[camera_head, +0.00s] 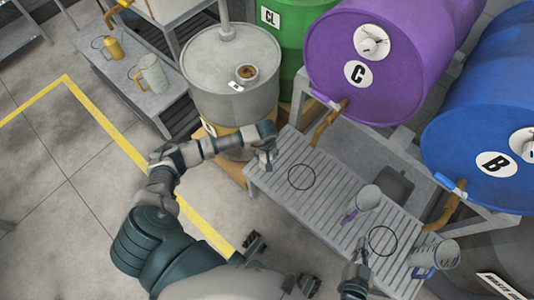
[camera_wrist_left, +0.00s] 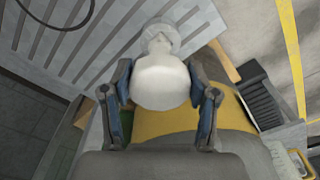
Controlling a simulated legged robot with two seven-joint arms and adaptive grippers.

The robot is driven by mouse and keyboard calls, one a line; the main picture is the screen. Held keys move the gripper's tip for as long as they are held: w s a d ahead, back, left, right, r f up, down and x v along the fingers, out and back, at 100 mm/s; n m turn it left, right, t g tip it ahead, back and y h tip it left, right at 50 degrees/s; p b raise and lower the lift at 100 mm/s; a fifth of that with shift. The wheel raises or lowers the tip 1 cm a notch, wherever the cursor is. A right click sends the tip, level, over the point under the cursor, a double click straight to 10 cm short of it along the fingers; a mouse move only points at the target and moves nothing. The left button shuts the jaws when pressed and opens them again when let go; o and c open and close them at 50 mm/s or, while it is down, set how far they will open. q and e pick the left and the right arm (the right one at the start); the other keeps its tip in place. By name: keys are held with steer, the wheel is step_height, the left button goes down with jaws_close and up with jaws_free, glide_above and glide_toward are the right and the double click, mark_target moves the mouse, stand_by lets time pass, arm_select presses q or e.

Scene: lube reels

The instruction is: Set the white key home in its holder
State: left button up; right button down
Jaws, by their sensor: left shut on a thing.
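My left gripper (camera_head: 265,160) is beside the left end of the slatted bench, in front of the grey drum. In the left wrist view, this gripper (camera_wrist_left: 162,97) is shut on the white key (camera_wrist_left: 160,84), a pale rounded piece with a round knob at its far end. The fingers are on both sides of the key. In the head view the key is too small or hidden to make out. I cannot identify its holder in either view. My right gripper (camera_head: 357,268) is low at the bench's front edge; its jaws are too small to read.
The slatted bench (camera_head: 325,205) bears black rings, a jug with a purple handle (camera_head: 365,199) and one with a blue handle (camera_head: 435,258). The grey drum (camera_head: 232,68) stands behind. Purple (camera_head: 400,90) and blue (camera_head: 465,125) drums lie at right. Floor at left is open.

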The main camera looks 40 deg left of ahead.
arm_select(q)
steer(key=shift+f+b, duration=0.4)
steer(key=shift+f, duration=0.25)
steer(key=shift+d, duration=0.1)
steer(key=o, duration=1.4)
steer(key=r, duration=1.2)
steer(key=shift+s+d, duration=0.15)
steer(key=shift+s, duration=0.05)
steer(key=shift+f, duration=0.1)
